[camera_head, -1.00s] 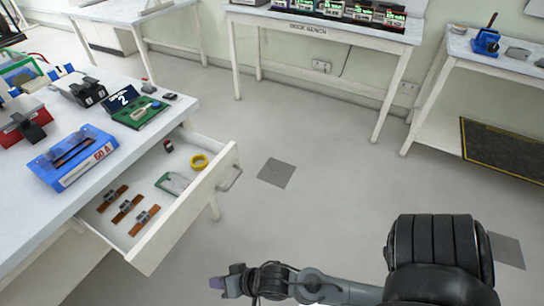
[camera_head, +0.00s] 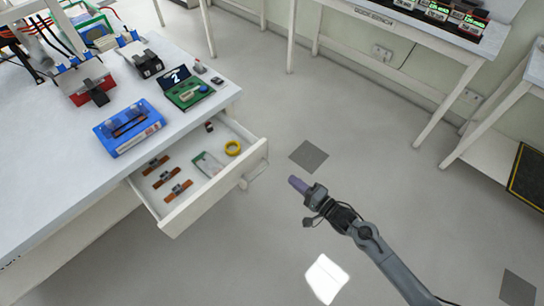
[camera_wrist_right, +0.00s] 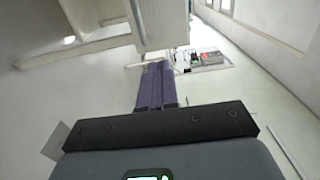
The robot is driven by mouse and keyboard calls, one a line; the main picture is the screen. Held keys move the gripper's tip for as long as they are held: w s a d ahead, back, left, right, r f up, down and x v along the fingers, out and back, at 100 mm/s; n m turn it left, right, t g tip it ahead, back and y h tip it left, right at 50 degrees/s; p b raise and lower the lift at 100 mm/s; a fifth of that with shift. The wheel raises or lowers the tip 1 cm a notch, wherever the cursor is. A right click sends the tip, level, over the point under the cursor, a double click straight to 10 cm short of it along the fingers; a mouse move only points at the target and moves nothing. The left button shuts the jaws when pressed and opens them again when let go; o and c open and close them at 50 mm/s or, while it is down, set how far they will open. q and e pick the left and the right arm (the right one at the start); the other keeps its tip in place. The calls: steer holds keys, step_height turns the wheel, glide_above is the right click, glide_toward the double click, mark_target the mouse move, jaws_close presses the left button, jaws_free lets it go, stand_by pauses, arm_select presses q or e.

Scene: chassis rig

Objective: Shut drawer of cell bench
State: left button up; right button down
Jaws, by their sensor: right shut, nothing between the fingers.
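The cell bench (camera_head: 62,165) stands at the left in the head view, with its white drawer (camera_head: 215,192) pulled out toward the right. The drawer front carries a handle (camera_head: 258,171). Inside lie a yellow tape roll (camera_head: 232,148), a green-edged clear piece (camera_head: 207,164) and several brown and silver strips (camera_head: 167,177). My right gripper (camera_head: 296,183) is shut and empty, in front of the drawer and a little right of the handle, apart from it. In the right wrist view, the purple fingers (camera_wrist_right: 156,88) are together, with white drawer or bench parts (camera_wrist_right: 100,30) above them. My left gripper is not in view.
On the bench top are a blue case (camera_head: 130,128), a green board (camera_head: 188,93) and a red-and-black clamp block (camera_head: 92,85). Another bench (camera_head: 400,28) stands at the back, a further table (camera_head: 503,110) at the right. The floor (camera_head: 375,170) between them is clear.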

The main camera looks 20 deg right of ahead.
mark_target(261, 155)
steer(key=b+x, duration=0.4)
steer(key=x, duration=0.8)
steer(key=shift+w+a+f, duration=0.1)
steer(key=shift+w, duration=0.15)
steer(key=shift+w+a, duration=0.15)
steer(key=shift+w, duration=0.15)
